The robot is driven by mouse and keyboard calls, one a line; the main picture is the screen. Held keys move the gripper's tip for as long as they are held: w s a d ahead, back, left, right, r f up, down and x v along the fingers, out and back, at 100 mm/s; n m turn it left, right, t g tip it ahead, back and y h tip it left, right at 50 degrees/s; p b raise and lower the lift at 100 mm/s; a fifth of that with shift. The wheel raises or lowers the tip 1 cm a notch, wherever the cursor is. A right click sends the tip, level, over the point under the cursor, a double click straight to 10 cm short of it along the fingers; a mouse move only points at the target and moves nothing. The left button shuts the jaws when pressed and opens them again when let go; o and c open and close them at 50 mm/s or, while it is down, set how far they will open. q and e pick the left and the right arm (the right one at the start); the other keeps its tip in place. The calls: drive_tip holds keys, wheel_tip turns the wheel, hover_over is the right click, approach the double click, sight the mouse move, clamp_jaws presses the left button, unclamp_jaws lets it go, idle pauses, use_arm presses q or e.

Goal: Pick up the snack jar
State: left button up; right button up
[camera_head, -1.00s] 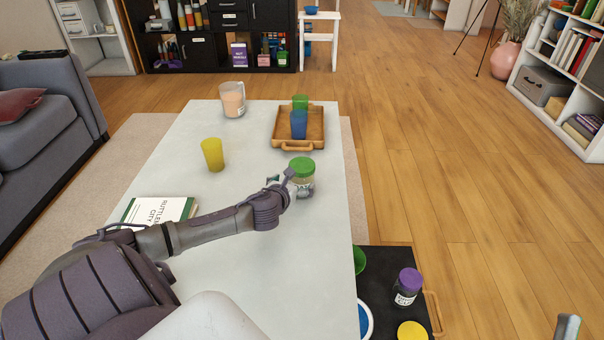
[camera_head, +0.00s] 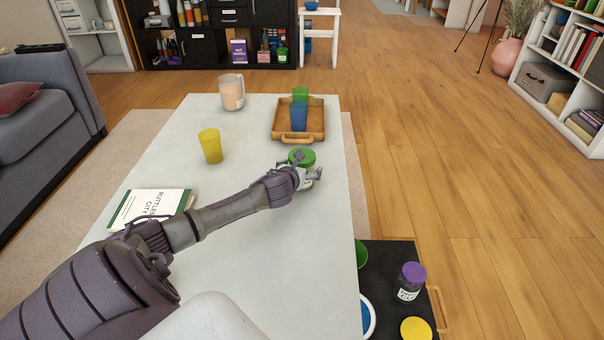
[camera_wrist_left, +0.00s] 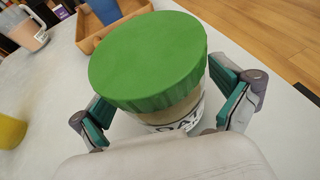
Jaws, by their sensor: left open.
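The snack jar has a green lid (camera_head: 302,157) and stands upright on the pale table, mostly hidden behind my left gripper in the head view. In the left wrist view its lid (camera_wrist_left: 148,60) fills the middle, with a clear body and a white label partly reading "OAT" below it. My left gripper (camera_head: 309,175) is at the jar. In the left wrist view its two fingers (camera_wrist_left: 166,108) are spread on either side of the jar body, with gaps visible, so it is open around the jar. My right gripper does not show.
A wooden tray (camera_head: 282,130) with a blue cup (camera_head: 299,117) and a green cup (camera_head: 300,94) lies behind the jar. A yellow cup (camera_head: 211,146), pitcher (camera_head: 232,94) and book (camera_head: 150,208) stand on the table (camera_head: 250,260). A black tray (camera_head: 385,262) holds a purple-lidded jar (camera_head: 410,282).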

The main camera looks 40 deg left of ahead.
use_arm(q)
drive_tip(key=shift+w, duration=0.1)
drive_tip(key=c, duration=1.5)
drive_tip(key=shift+c, duration=0.9)
drive_tip(key=shift+r, duration=0.2)
